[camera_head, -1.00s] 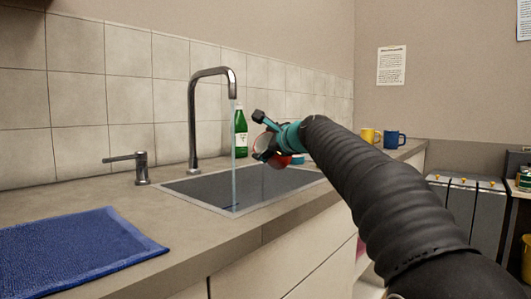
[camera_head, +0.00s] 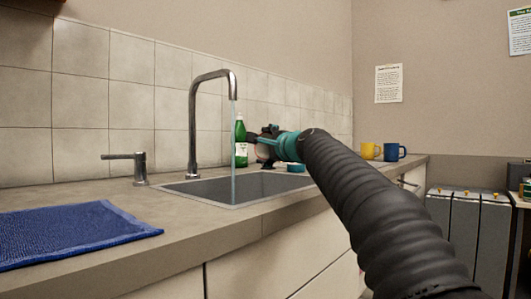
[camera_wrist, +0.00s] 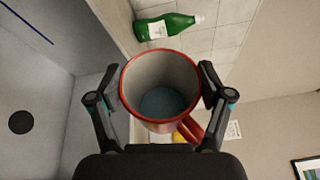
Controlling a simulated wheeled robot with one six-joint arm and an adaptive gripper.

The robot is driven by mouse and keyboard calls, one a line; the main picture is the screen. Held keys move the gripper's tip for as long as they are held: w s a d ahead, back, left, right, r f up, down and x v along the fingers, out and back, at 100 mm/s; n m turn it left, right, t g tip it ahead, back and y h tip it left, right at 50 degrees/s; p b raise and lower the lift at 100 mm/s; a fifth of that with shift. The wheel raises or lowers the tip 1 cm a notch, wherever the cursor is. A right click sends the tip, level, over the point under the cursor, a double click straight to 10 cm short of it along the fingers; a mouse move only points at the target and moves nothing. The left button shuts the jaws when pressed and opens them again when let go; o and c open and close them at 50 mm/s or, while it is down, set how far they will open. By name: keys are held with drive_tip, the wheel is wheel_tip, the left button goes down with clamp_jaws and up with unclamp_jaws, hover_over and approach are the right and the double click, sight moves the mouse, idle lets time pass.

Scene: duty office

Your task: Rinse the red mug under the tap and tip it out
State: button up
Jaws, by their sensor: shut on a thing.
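The red mug (camera_wrist: 132,112) is between the fingers of my gripper (camera_wrist: 158,90) in the wrist view. Its red rim and pale inside face the camera, with its handle at the lower right. The bottom inside looks blue-grey; I cannot tell whether that is water. In the head view my gripper (camera_head: 268,139) is over the sink's (camera_head: 205,189) back right part and mostly hides the mug. Water runs in a thin stream (camera_head: 234,150) from the tap (camera_head: 193,115) into the sink. The stream falls left of my gripper, apart from it.
A green bottle (camera_head: 240,140) stands behind the sink, close to my gripper. A yellow mug (camera_head: 368,151) and a blue mug (camera_head: 391,152) stand at the counter's far end. A tap lever (camera_head: 140,168) and a blue towel (camera_head: 75,232) are on the left. Grey bins (camera_head: 465,230) stand right.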

drive_tip(key=shift+r+n+t+y, duration=0.1)
drive_tip(key=shift+n+t+y, duration=0.45)
drive_tip(key=shift+n, duration=1.65)
drive_tip(key=shift+n+y, duration=0.35)
drive_tip(key=shift+n, duration=0.25)
drive_tip(key=shift+a+m, duration=0.1)
drive_tip(key=shift+m, duration=0.2)
drive_tip(key=shift+a+r+m+g+h, duration=0.15)
drive_tip(key=shift+a+m+g+h, duration=0.2)
drive_tip(key=shift+m, duration=0.45)
drive_tip(key=shift+d+m+h, duration=0.45)
drive_tip(key=shift+m, duration=0.55)
drive_tip(key=shift+m, duration=0.6)
